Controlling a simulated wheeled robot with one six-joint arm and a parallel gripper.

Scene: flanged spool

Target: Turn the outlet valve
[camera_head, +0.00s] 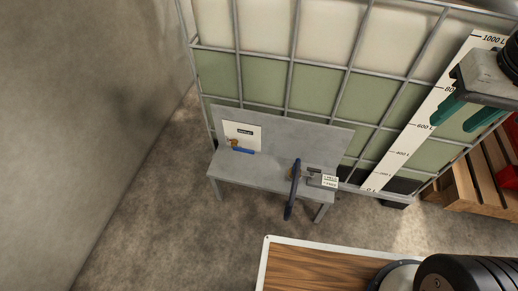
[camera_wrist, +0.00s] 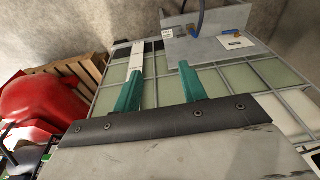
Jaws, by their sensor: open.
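A grey metal stand (camera_head: 265,176) with a back panel is in front of the caged tank. A long dark-blue lever (camera_head: 289,208) sticks out from its right part, beside a small white tag (camera_head: 330,181) too small to read. A smaller bright-blue handle (camera_head: 243,150) with a brass-coloured body is on the left part, below a white plate (camera_head: 237,130). I cannot tell from the labels which is the outlet valve. My gripper (camera_head: 464,116) is open and empty at the upper right, well apart from both handles. In the wrist view its teal fingers (camera_wrist: 160,76) point toward the stand (camera_wrist: 200,47).
The caged tank (camera_head: 307,82) with a white level scale (camera_head: 433,108) stands behind the stand. A wooden pallet (camera_head: 460,190) and red object (camera_wrist: 42,108) are to its right. A wood-topped surface (camera_head: 310,270) is in front. Bare floor lies left of the stand.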

